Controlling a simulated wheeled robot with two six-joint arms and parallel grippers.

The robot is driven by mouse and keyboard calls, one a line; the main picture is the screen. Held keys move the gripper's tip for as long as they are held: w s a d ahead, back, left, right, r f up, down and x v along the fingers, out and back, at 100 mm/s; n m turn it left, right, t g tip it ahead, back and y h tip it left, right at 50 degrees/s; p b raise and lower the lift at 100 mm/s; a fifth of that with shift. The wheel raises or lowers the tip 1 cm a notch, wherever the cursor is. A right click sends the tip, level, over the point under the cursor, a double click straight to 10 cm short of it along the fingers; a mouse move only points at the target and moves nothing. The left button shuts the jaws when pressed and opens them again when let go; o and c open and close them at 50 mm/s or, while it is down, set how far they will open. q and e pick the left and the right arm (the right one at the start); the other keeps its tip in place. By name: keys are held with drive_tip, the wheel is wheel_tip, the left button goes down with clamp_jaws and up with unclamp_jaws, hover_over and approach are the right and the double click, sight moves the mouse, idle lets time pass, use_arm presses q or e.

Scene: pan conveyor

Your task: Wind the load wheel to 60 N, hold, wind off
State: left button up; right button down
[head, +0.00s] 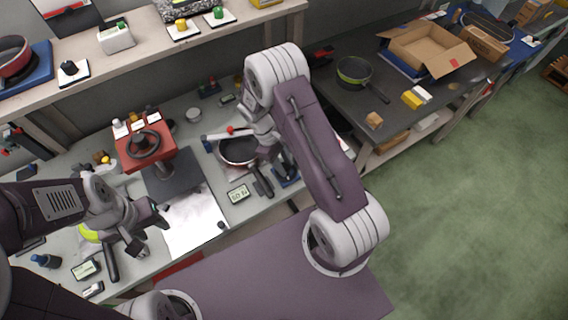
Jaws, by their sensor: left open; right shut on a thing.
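A dark pan (238,150) with a red rim sits on the bench, its black handle (263,182) pointing toward me. A blue-based stand (287,180) is right of it, partly covered by my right arm. My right gripper (272,145) is at this stand, shut on what seems to be the load wheel; the wheel and the fingertips are mostly hidden. A small display (238,194) lies in front of the pan; its figures are too small to read surely. My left gripper (148,232) is open and empty over the left part of the bench.
A red fixture (146,148) with a black round wheel on top stands left of the pan. A white sheet (193,222) lies in front of it. A side table (345,108) at the right holds another pan (354,72) and an open carton (425,48).

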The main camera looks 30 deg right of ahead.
drive_tip(key=c, duration=1.1)
unclamp_jaws()
drive_tip(key=shift+o, duration=0.2)
drive_tip(key=shift+r, duration=0.1)
drive_tip(key=b+v, duration=0.1)
drive_tip(key=v, duration=0.8)
